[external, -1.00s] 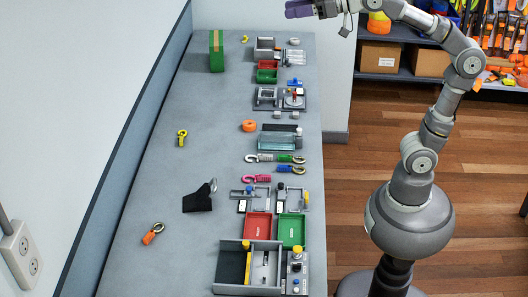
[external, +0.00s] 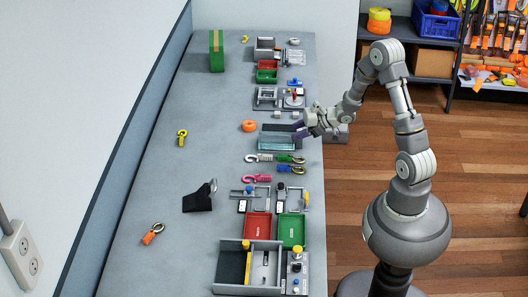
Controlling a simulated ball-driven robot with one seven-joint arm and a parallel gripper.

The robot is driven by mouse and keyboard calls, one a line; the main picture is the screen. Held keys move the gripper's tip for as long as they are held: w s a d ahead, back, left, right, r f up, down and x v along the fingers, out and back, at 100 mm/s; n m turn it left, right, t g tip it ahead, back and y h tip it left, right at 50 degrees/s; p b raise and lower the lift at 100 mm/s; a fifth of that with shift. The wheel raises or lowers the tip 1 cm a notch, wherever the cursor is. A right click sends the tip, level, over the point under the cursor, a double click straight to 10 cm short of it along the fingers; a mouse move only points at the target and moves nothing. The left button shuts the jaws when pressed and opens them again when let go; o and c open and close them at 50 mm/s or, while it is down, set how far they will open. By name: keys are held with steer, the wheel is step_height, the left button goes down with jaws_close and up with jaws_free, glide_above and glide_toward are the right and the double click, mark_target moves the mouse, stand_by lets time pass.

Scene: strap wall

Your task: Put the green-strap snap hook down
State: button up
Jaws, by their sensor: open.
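A green-strapped hook (external: 284,158) lies on the bench in a row of hooks, with a silver-grey hook part at its left. I cannot tell exactly where its parts end. Height above the bench is hard to judge.
A glassy tray (external: 277,143) is close to the fingers. Red (external: 257,226) and green (external: 291,230) trays stand nearer the camera. The bench's left half is mostly clear.

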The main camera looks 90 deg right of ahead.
steer(key=m+t+y, duration=0.1)
steer(key=y, duration=0.1)
glide_toward(292, 157)
steer(key=shift+w+d+f+b, duration=0.1)
steer(key=shift+w+f+b, duration=0.25)
steer(key=shift+f, duration=0.4)
steer(key=b+x, duration=0.1)
steer(key=x, duration=0.1)
steer(key=b+x, duration=0.1)
steer(key=x, duration=0.2)
steer(key=b+x, duration=0.1)
steer(key=x, duration=0.1)
steer(key=shift+w+d+r+b, duration=0.1)
steer(key=shift+w+d+b, duration=0.2)
steer(key=shift+w, duration=0.05)
steer(key=shift+r, duration=0.15)
jaws_close()
